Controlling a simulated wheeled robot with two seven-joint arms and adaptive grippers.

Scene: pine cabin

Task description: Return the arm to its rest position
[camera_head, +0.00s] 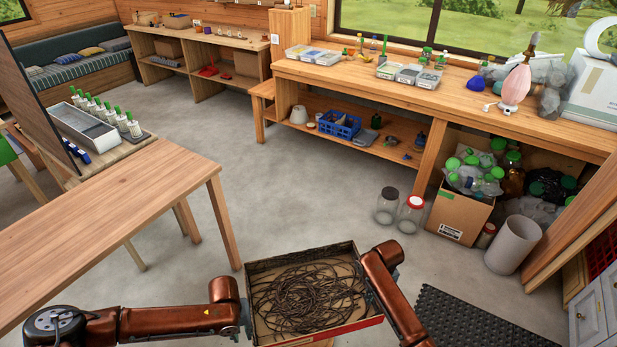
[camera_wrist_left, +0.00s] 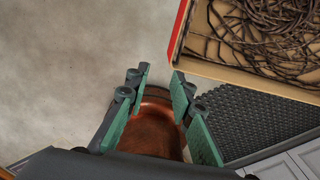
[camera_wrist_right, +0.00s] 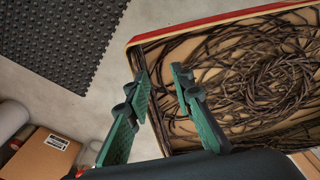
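My left gripper (camera_wrist_left: 156,76) is open and empty in the left wrist view, its green-padded fingers apart. In the head view it (camera_head: 243,318) is at the left side of a shallow cardboard box. My right gripper (camera_wrist_right: 160,72) is open, with a narrower gap and nothing between its fingers. In the head view it is mostly hidden by its own arm, at the box's right side. Both rust-brown arms are low at the front. Whether either gripper touches the box cannot be told.
The red-edged box (camera_head: 345,326) holds tangled brown cables (camera_head: 308,297). A wooden table (camera_head: 110,228) stands at left, a long workbench (camera_head: 440,96) at the back right. Two glass jars (camera_head: 387,207), a cardboard carton (camera_head: 455,213) and a black mat (camera_head: 465,318) are on the floor. The middle floor is clear.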

